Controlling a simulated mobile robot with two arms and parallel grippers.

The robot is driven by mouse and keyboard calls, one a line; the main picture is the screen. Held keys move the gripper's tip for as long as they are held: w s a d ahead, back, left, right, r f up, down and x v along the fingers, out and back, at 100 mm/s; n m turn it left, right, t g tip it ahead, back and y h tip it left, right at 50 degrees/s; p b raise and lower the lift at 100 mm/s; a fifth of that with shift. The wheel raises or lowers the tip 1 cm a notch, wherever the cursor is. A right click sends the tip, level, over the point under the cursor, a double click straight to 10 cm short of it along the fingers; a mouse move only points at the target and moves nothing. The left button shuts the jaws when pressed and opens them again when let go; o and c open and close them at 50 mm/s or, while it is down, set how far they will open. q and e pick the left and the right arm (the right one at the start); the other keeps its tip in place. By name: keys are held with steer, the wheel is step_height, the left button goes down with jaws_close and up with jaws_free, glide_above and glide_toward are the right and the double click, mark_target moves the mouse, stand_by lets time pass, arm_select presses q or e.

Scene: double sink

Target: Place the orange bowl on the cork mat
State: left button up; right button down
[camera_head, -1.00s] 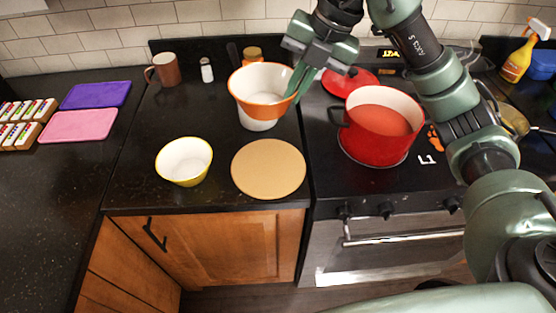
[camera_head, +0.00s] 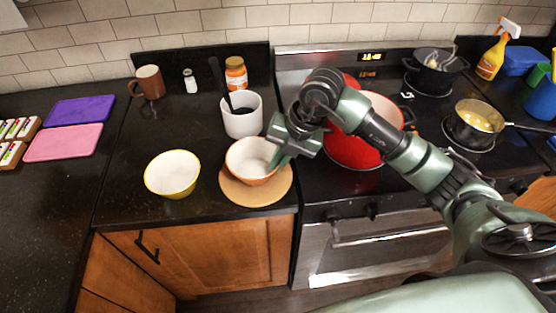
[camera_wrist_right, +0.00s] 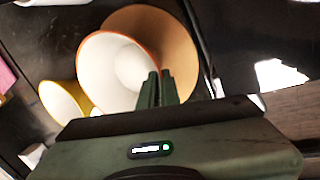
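The orange bowl (camera_head: 250,172), white inside with an orange outside, is over the upper left part of the round cork mat (camera_head: 262,196). I cannot tell whether its base touches the mat. My right gripper (camera_head: 276,160) is at the bowl's right rim, its fingers close together with the rim between them. In the right wrist view the fingers (camera_wrist_right: 157,88) overlap the edge of the bowl (camera_wrist_right: 112,72), and the cork mat (camera_wrist_right: 172,38) shows behind it. My left gripper is not in view.
A yellow-rimmed bowl (camera_head: 173,174) stands close to the left of the mat. A white utensil pot (camera_head: 242,116) stands just behind the orange bowl. A red pot (camera_head: 352,150) is on the stove to the right, beneath my right arm. The counter's front edge is near the mat.

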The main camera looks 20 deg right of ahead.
steer(key=shift+f, duration=0.2)
steer(key=shift+f, duration=0.1)
steer(key=c, duration=1.6)
jaws_free()
steer(key=shift+c, duration=0.2)
steer(key=b+v, duration=0.1)
steer(key=v, duration=1.1)
steer(key=shift+b, duration=0.35)
steer(key=shift+a, duration=0.1)
